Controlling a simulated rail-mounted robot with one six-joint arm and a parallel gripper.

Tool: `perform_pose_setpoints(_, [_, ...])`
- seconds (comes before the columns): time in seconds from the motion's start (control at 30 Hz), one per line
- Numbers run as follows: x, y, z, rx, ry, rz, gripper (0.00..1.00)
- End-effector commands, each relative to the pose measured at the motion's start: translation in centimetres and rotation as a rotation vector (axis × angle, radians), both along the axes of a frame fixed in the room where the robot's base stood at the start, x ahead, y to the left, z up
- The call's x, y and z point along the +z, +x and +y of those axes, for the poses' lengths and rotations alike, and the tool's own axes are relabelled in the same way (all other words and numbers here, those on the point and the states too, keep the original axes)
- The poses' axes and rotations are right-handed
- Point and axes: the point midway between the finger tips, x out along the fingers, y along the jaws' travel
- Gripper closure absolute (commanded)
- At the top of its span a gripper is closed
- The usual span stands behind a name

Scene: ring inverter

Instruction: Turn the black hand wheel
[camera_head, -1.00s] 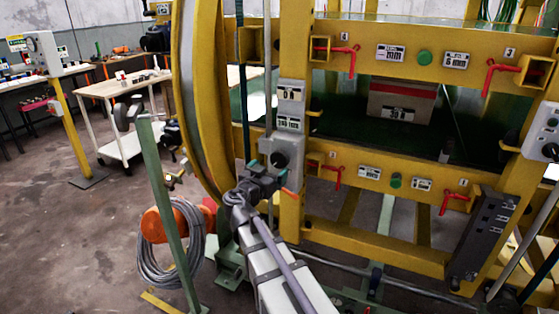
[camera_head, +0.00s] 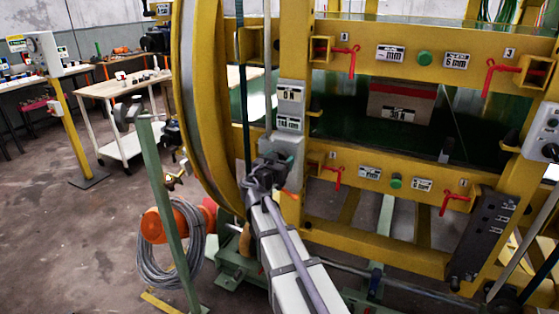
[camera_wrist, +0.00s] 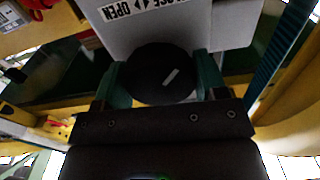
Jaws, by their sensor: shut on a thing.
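The black hand wheel (camera_wrist: 150,66) is a round dark knob with a short slanted white mark. It sits on the face of a grey box (camera_wrist: 205,25) whose label reads upside down in the wrist view, with "OPEN" and arrows legible. My gripper (camera_wrist: 159,78) has one green finger on each side of the wheel and is shut on it. In the head view, my gripper (camera_head: 268,174) is up against the grey box (camera_head: 285,147) on the yellow frame's post, and it hides the wheel.
The yellow frame (camera_head: 410,165) with red clamp handles (camera_head: 338,178) stands right of my arm. A large yellow ring (camera_head: 195,110) curves close on the left. A green post (camera_head: 168,210) and a coiled grey hose (camera_head: 160,265) stand further left. Open floor lies beyond.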

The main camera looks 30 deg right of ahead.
Motion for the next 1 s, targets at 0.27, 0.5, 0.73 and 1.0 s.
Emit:
perform_pose_setpoints(0.27, [-0.01, -0.01, 0.00, 0.000, -0.001, 0.001, 0.58])
perform_pose_setpoints(0.5, [-0.01, -0.01, 0.02, 0.000, -0.028, 0.034, 0.58])
perform_pose_setpoints(0.73, [-0.02, 0.00, 0.03, -0.001, -0.107, 0.132, 0.58])
perform_pose_setpoints(1.0, [-0.03, 0.02, 0.04, -0.001, -0.256, 0.317, 0.58])
